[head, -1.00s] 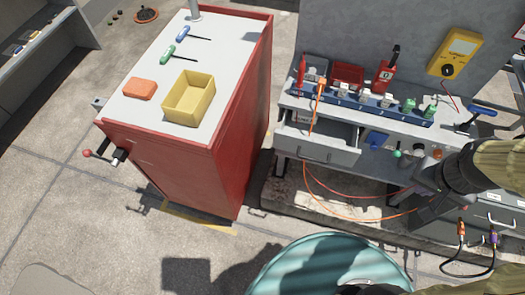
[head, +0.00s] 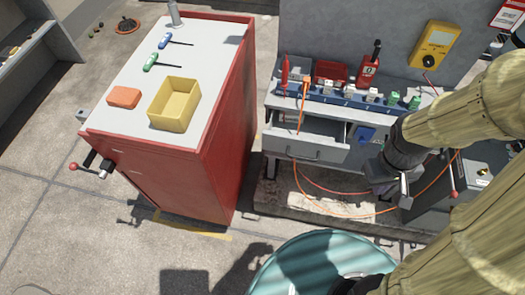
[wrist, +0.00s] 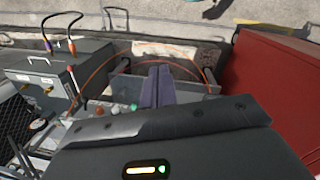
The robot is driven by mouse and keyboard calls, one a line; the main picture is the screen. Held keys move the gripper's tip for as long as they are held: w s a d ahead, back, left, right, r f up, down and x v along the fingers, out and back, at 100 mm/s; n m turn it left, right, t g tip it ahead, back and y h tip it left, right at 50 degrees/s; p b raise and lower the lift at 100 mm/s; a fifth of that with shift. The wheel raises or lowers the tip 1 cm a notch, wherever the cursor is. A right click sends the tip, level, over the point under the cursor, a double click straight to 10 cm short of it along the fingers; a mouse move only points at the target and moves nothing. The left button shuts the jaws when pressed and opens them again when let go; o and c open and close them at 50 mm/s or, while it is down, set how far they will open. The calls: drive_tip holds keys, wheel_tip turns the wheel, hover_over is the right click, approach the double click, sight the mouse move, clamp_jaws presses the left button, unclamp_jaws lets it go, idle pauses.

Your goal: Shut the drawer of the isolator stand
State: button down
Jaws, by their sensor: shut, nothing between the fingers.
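The isolator stand (head: 272,97) is a grey bench against a grey panel. Its drawer (head: 305,150) is pulled out at the left under the top, with a bar handle on its front. An orange cable hangs in front of it. My gripper (head: 380,186) is right of the drawer and apart from it in the head view; its fingertips are partly hard to make out there. In the wrist view the dark fingers (wrist: 157,86) are together and empty, over a grey panel that looks like the drawer (wrist: 125,88). I cannot tell whether they touch it.
A red cabinet (head: 228,125) stands left of the stand, bearing a yellow bin (head: 173,103), an orange block and screwdrivers. A grey case (wrist: 50,80) with cables is on the other side. A teal round top (head: 310,262) is in front. Orange cables loop below the drawer.

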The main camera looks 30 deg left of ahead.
sight(265, 143)
drive_tip(key=a+f+n+t+h+b, duration=0.25)
drive_tip(key=a+f+n+h, duration=0.2)
drive_tip(key=n, duration=0.85)
drive_tip(key=a+f+n+t+h+b, duration=0.2)
drive_tip(key=a+f+n+t+h, duration=0.3)
drive_tip(key=n, duration=0.8)
drive_tip(key=s+a+f+n+t+y, duration=0.2)
drive_tip(key=a+f+n+t+y, duration=0.1)
drive_tip(key=a+n+y, duration=0.2)
drive_tip(key=s+a+f+n+t+y+b, duration=0.1)
drive_tip(key=s+a+f+n+t+y, duration=0.1)
drive_tip(key=a+n+y, duration=0.3)
drive_tip(key=s+a+f+n+t+y+b, duration=0.1)
drive_tip(key=s+a+f+n+t+y, duration=0.2)
drive_tip(key=a+n, duration=0.8)
drive_tip(key=f+n+t+y, duration=0.1)
drive_tip(key=n+t+y, duration=0.1)
drive_tip(key=n, duration=0.1)
drive_tip(key=shift+n, duration=0.3)
drive_tip(key=shift+w, duration=0.1)
drive_tip(key=b+x, duration=0.1)
drive_tip(key=x, duration=1.3)
